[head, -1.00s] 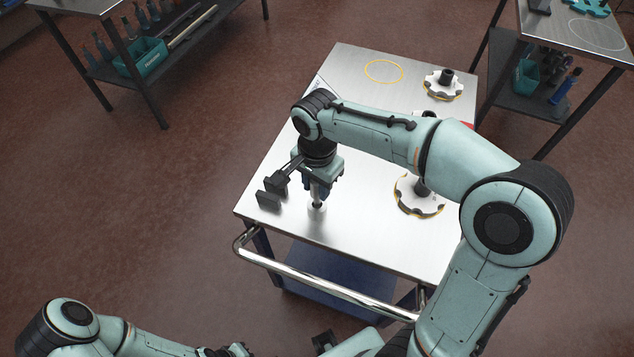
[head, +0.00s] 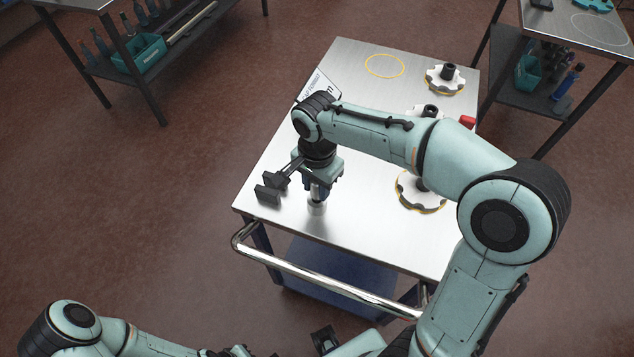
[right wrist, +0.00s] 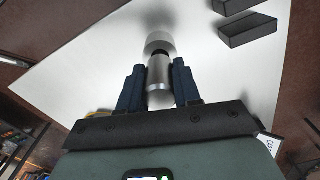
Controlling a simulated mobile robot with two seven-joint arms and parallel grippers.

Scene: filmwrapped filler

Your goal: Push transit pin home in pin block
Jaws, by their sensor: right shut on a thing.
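My right gripper (head: 317,188) points down near the cart's front left corner, shut on a silver cylindrical pin (right wrist: 159,80). In the right wrist view the pin stands between the two dark blue fingers (right wrist: 160,88). Its far end, with a dark band, meets a wider pale round block (right wrist: 160,43), which looks like the pin block. The block also shows in the head view (head: 317,208), standing on the cart top under the gripper. How deep the pin sits is hidden. My left gripper (head: 238,350) is partly cut off at the bottom edge.
Dark blocks (head: 268,195) stand left of the gripper on the steel cart top (head: 370,240). White scalloped parts (head: 443,80) stand along the right side, one partly behind my arm. A sign (head: 322,84) and a yellow ring marking (head: 384,66) lie farther back. A handle rail (head: 320,285) runs along the front.

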